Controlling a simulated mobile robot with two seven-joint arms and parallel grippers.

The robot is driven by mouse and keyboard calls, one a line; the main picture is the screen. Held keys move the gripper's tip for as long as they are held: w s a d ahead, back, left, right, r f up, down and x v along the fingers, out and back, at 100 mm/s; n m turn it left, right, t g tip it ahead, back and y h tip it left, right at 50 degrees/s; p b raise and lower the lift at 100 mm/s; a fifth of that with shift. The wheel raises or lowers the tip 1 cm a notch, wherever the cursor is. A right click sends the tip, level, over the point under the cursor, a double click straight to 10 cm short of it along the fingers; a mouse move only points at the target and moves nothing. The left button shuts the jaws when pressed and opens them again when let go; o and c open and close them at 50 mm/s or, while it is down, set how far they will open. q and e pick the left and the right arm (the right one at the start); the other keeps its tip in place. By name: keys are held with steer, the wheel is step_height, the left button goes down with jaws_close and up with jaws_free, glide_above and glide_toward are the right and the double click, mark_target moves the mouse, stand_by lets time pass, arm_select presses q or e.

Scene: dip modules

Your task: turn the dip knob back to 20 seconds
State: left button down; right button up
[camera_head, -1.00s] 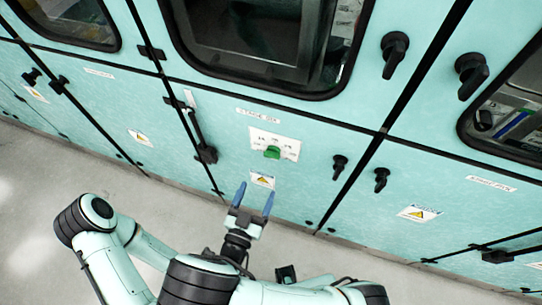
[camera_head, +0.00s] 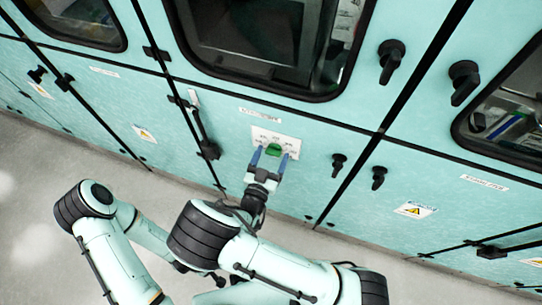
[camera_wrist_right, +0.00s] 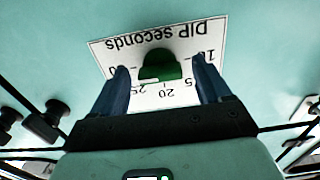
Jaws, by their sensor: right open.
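The dip knob is green and sits on a white dial plate (camera_head: 290,141) on the teal cabinet front. In the head view the knob (camera_head: 273,150) lies between the fingertips of my right gripper (camera_head: 270,156). In the right wrist view the plate (camera_wrist_right: 105,48) reads "DIP seconds" upside down, with 5, 20 and 25 legible near the fingers. There the two blue fingers of my right gripper (camera_wrist_right: 161,72) stand apart on either side of the knob (camera_wrist_right: 160,66), with gaps visible. I cannot tell which number the knob points at. My left gripper is not in view.
Black handles (camera_head: 338,163) stick out of the panel right of the dial, with larger ones (camera_head: 392,60) above. A black vertical latch bar (camera_head: 200,128) is on the left. A yellow warning label (camera_head: 415,210) is lower right. Bare floor (camera_head: 40,190) lies at the left.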

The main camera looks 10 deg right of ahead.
steer(key=c, duration=1)
steer(key=shift+c, duration=0.2)
steer(key=shift+n, duration=0.3)
steer(key=n, duration=0.3)
steer(key=shift+n, duration=0.4)
steer(key=n+p, duration=0.1)
steer(key=n, duration=0.3)
steer(key=n+p, duration=0.1)
steer(key=n, duration=0.4)
arm_select(q)
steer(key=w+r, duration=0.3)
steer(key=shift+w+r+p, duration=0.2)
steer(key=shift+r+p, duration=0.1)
steer(key=shift+p, duration=0.05)
arm_select(e)
steer(key=n, duration=0.4)
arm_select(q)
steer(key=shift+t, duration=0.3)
arm_select(e)
steer(key=shift+n, duration=0.3)
